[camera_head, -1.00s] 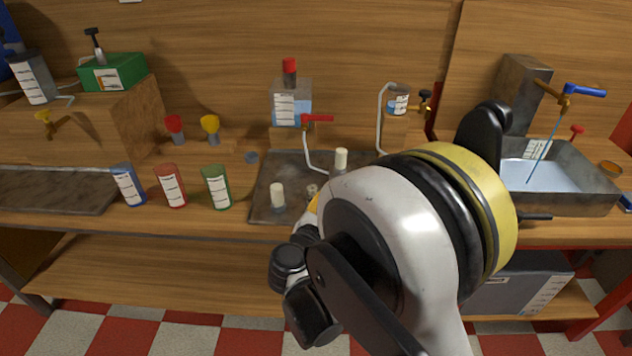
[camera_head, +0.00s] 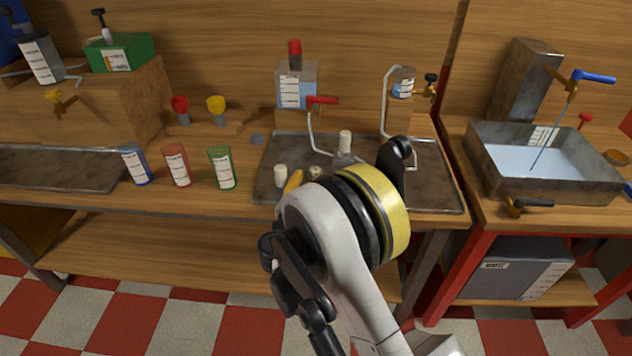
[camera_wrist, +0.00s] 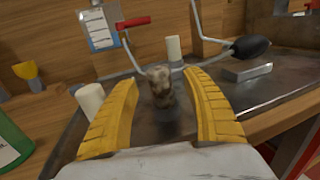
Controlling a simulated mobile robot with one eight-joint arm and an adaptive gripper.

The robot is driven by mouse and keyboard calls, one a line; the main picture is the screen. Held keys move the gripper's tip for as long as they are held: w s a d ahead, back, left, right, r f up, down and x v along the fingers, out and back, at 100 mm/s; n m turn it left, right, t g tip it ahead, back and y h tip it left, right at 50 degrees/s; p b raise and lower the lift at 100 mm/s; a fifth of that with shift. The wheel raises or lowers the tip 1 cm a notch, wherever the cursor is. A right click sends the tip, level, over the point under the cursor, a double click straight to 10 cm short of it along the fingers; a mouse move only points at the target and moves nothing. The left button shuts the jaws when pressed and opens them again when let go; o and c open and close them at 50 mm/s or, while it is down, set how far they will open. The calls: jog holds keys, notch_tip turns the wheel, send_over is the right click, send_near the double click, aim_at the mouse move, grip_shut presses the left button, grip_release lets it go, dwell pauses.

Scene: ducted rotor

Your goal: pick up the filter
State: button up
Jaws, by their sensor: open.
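A small mottled brown-grey cylinder (camera_wrist: 161,90) stands on the dark metal tray between my gripper's fingers in the wrist view. It appears small in the head view (camera_head: 315,172). I cannot tell for sure whether it or one of the white cylinders is the filter. One white cylinder (camera_wrist: 90,101) stands just left of my left finger; it also shows in the head view (camera_head: 280,175). Another white cylinder (camera_wrist: 173,48) stands farther back. My gripper (camera_wrist: 162,80) is open, its yellow fingers on either side of the mottled cylinder, with gaps visible. My arm hides much of the gripper in the head view.
The metal tray (camera_head: 432,185) lies on the wooden bench. Blue, red and green labelled containers (camera_head: 222,168) stand to its left. A labelled bottle (camera_head: 296,88) and a red-handled tap (camera_head: 322,100) stand behind. A dark bulb (camera_wrist: 250,47) is right of the fingers. A water basin (camera_head: 540,165) is at right.

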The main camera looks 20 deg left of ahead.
jog(key=shift+w, duration=1.25)
grip_shut()
